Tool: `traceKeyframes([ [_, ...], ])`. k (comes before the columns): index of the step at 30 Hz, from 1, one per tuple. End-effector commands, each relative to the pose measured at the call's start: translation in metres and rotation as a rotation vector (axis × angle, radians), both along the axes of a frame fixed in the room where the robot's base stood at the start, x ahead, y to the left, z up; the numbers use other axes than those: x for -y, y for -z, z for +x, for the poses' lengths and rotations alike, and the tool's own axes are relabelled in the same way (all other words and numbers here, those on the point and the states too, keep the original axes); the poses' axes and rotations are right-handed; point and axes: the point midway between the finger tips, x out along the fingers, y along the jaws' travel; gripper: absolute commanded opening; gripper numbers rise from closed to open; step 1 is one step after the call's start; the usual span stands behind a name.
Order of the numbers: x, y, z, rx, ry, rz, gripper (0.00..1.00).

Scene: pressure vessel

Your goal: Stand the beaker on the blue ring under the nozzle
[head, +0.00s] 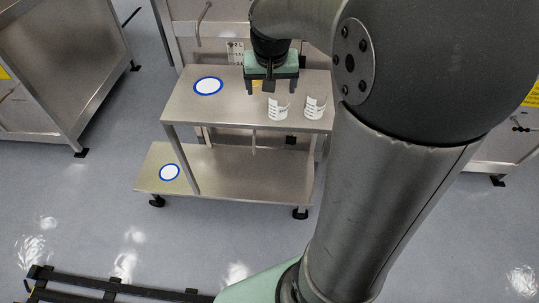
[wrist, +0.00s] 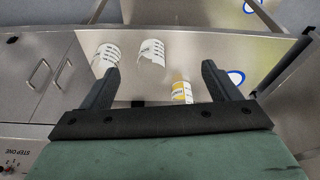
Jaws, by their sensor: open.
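Two clear beakers with white printed markings stand side by side on the cart's upper shelf, a left one (head: 278,108) and a right one (head: 314,107). They also show in the wrist view, one by the left finger (wrist: 105,58) and one beyond the gap (wrist: 151,53). One blue ring (head: 208,86) lies on the upper shelf and another (head: 169,172) on the lower shelf. I cannot make out a nozzle for sure.
A yellow-labelled container (wrist: 181,91) stands on the upper shelf near my gripper, mostly hidden in the head view. The steel cart (head: 235,107) has clear upper shelf surface around its ring. A curved metal rod (head: 200,19) shows behind the cart. Steel cabinets stand around.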

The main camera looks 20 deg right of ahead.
Motion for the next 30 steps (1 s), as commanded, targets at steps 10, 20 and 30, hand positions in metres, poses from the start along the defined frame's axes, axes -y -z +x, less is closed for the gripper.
traceKeyframes([
  [10,-0.096,0.056,-0.193,-0.25,-0.373,0.068,0.87],
  [20,-0.1,0.063,-0.21,-0.274,-0.406,0.077,0.87],
  [30,-0.1,0.063,-0.21,-0.273,-0.405,0.076,0.87],
])
